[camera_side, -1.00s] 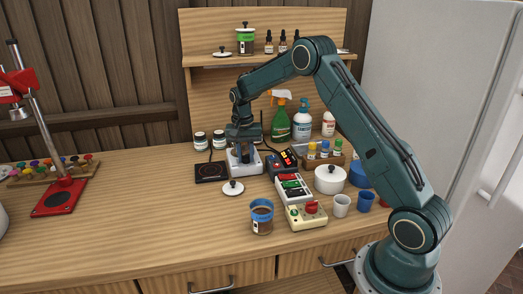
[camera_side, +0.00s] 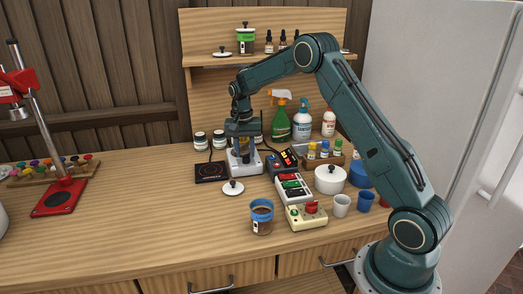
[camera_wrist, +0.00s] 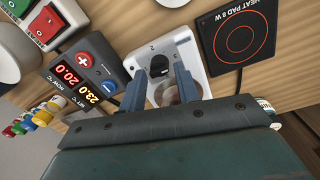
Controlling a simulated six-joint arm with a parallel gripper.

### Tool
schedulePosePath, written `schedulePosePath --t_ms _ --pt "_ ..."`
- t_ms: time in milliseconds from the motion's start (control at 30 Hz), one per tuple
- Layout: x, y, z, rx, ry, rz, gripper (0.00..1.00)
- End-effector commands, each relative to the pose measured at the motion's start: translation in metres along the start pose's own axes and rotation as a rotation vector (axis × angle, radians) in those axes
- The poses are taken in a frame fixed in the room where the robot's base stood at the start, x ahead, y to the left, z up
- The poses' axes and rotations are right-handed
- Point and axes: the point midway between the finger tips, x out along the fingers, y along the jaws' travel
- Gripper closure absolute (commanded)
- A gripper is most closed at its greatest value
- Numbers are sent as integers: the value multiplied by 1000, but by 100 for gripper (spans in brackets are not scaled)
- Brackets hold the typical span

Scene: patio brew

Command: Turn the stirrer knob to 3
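The stirrer is a small white box (camera_side: 235,170) on the counter. In the wrist view its white top (camera_wrist: 188,50) carries a black round knob (camera_wrist: 159,66) with a pale pointer mark. Gaps show between the fingers and the knob. In the side view my gripper (camera_side: 243,155) points down over the stirrer and hides its knob.
A black heat pad (camera_wrist: 238,38) lies close beside the stirrer. A temperature controller (camera_wrist: 85,68) with red digits is on its other side. A switch strip (camera_side: 291,187), a white pot (camera_side: 329,180), a brown jar (camera_side: 262,218) and a white lid (camera_side: 233,187) stand nearby.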

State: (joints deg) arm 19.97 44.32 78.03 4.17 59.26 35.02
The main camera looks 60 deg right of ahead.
Motion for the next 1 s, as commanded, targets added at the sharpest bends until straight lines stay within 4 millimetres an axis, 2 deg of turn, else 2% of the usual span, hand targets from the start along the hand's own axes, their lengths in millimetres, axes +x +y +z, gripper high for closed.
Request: schedulePosePath --t_ms 600,800,1000 --pt "-99 -1 1 -2 2 -3 68" --pt "-116 -1 1 -2 2 -2 68" --pt "-121 -1 1 -3 1 -2 68"
